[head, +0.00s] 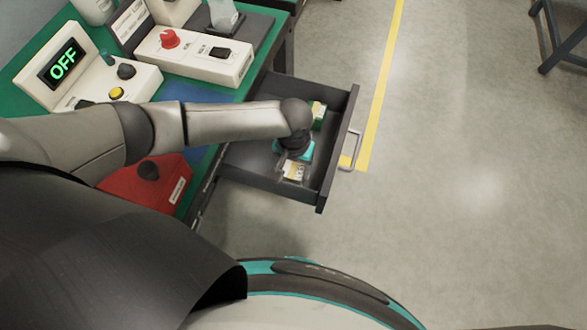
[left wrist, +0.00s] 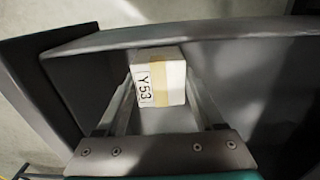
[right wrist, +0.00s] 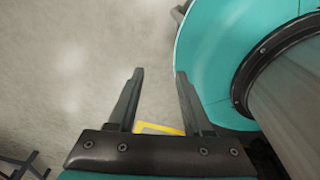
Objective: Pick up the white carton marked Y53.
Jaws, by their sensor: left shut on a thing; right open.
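The white carton marked Y53 (left wrist: 158,80) is between the fingers of my left gripper (left wrist: 160,95), which is shut on it. In the left wrist view its label faces the camera and a tan tape band runs across it. In the head view the carton (head: 293,170) shows partly below my left gripper (head: 290,162), inside or just above the open drawer (head: 255,182). I cannot tell whether the carton touches the drawer floor. My right gripper (right wrist: 160,100) is open and empty over the floor, beside my own base.
A green and yellow box (head: 318,113) lies in the far part of the drawer. The drawer's handle (head: 352,150) faces the open floor at right.

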